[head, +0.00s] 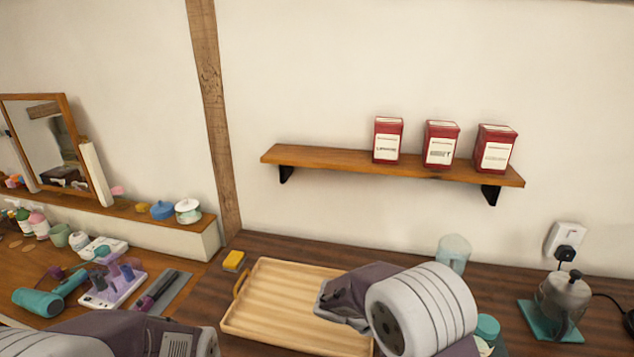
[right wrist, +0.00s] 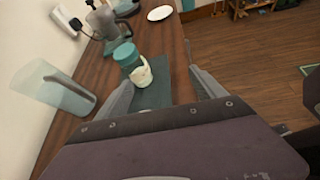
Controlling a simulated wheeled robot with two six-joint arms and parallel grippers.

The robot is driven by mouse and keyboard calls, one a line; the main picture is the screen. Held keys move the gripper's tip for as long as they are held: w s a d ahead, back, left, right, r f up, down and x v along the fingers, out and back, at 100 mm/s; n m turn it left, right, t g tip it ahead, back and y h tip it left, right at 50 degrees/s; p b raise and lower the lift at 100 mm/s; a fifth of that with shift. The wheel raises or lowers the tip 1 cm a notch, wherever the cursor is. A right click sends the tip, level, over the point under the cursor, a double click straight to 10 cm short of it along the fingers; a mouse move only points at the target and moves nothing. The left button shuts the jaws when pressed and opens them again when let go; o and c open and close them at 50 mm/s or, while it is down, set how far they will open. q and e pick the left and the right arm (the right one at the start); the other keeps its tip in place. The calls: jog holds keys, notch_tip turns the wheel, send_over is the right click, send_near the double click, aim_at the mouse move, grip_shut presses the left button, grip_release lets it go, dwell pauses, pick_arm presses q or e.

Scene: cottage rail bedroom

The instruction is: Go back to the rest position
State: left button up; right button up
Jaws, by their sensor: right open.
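My right gripper (right wrist: 161,78) is open, with its two grey fingers spread apart in the right wrist view. Nothing is held between them. A cream cup (right wrist: 142,77) stands beyond the fingers on a dark green mat (right wrist: 152,96). In the head view the right wrist and purple hand hang over the right part of the wooden tray (head: 275,300), and the fingertips are hidden. A purple part of my left arm shows at the lower left of the head view. The left gripper's fingers are out of view.
A teal jar (right wrist: 126,56) stands behind the cup. A clear glass (head: 453,254) and a kettle (head: 562,299) on a teal mat stand at the right. A shelf (head: 330,159) with three red tins hangs above. Cluttered bottles and tools, including a hairdryer (head: 38,302), lie left.

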jog(key=s+f+m+g+y, duration=0.2)
jog(key=s+f+m+y, duration=0.1)
jog(key=s+m+y, duration=0.65)
jog(key=w+a+f+m+t+y, duration=0.1)
jog(key=a+f+m+t+y, duration=0.2)
jog(key=a+m, duration=0.3)
jog(key=shift+a+f+t+p, duration=0.35)
jog(key=shift+a+f+t, duration=0.25)
jog(key=shift+t, duration=0.1)
jog(key=shift+m, duration=0.25)
